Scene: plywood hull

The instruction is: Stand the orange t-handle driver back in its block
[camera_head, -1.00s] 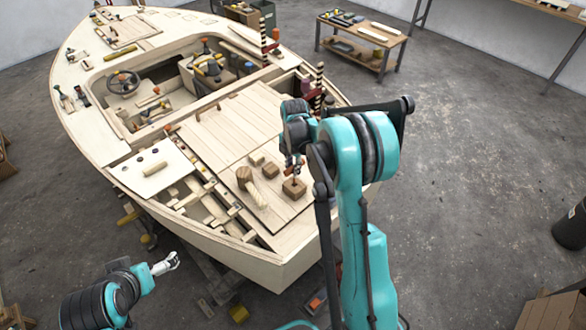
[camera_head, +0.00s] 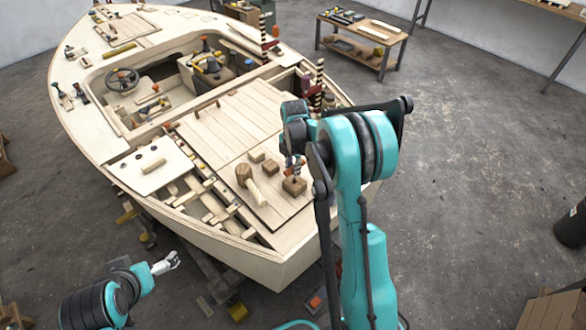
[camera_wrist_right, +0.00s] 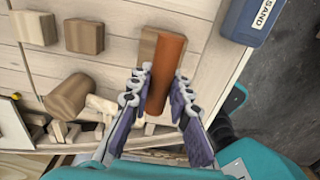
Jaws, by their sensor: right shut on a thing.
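My right gripper (camera_wrist_right: 160,98) is shut on the orange t-handle driver (camera_wrist_right: 166,75), whose orange handle shows between the fingers in the right wrist view. A wooden block (camera_wrist_right: 147,45) lies behind the handle there; the same block (camera_head: 294,187) sits on the boat's planked deck in the head view, just below my right gripper (camera_head: 293,166). The driver's shaft and tip are hidden, so I cannot tell whether it is in the block. My left gripper (camera_head: 168,262) hangs beside the hull at the lower left, away from the deck; its finger opening is too small to judge.
Two more wooden blocks (camera_head: 257,156) (camera_head: 270,167) and a wooden mallet (camera_head: 250,183) are close by on the deck. A blue sanding box (camera_wrist_right: 249,18) stands right of the driver in the wrist view. Open hull framing (camera_head: 208,207) lies to the left.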

